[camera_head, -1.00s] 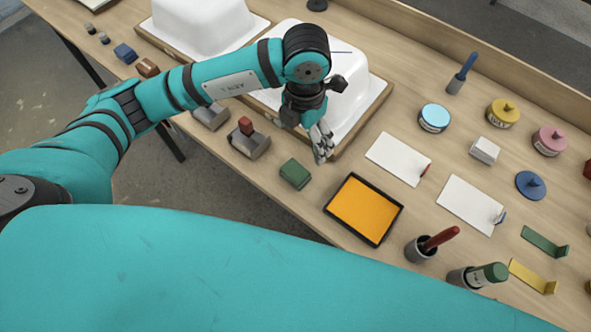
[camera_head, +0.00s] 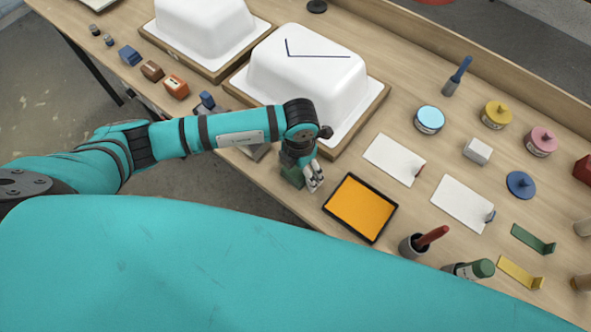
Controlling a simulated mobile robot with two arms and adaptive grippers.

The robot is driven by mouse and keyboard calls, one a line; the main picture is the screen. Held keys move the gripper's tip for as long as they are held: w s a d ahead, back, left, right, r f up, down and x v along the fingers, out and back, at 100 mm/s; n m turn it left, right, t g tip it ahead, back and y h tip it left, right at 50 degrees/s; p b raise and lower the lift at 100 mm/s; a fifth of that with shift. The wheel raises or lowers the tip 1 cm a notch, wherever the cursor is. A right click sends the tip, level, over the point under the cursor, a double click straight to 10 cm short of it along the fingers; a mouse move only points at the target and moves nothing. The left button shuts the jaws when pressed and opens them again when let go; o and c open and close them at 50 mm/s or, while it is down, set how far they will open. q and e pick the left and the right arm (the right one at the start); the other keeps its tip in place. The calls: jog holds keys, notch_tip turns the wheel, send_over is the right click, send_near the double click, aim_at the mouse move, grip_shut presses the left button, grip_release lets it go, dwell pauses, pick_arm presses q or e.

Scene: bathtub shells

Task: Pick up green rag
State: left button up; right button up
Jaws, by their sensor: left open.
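The green rag (camera_head: 290,177) is a small dark green folded block near the front edge of the table, left of the orange tray. My left gripper (camera_head: 314,185) points down right over and beside it and covers part of it. The gripper is open. I cannot tell whether its fingers touch the rag. My right gripper is not in view.
The orange tray (camera_head: 361,206) lies close to the right of my left gripper. White tub shells (camera_head: 305,75) stand on wooden bases behind it. White boards (camera_head: 394,159), lidded tins (camera_head: 496,114) and a cup with a red-handled tool (camera_head: 412,246) fill the right side.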

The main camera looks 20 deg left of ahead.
pick_arm(q)
jog(key=c, duration=1.3)
jog(key=shift+o, duration=0.2)
jog(key=shift+r+b, duration=0.3)
jog(key=shift+r, duration=0.15)
jog(key=shift+s+d+r+b, duration=0.2)
jog(key=shift+r+b, duration=0.15)
jog(key=shift+r, duration=0.25)
jog(key=shift+s+d+r+b, duration=0.15)
jog(key=shift+r+b, duration=0.15)
jog(key=shift+r, duration=0.3)
jog(key=s+d+r+b, duration=0.1)
jog(key=s+d+b, duration=0.2)
jog(key=s, duration=1)
jog(key=d, duration=0.3)
jog(key=shift+s+d+r+b, duration=0.25)
jog(key=shift+d+r+b, duration=0.05)
jog(key=shift+r+b, duration=0.05)
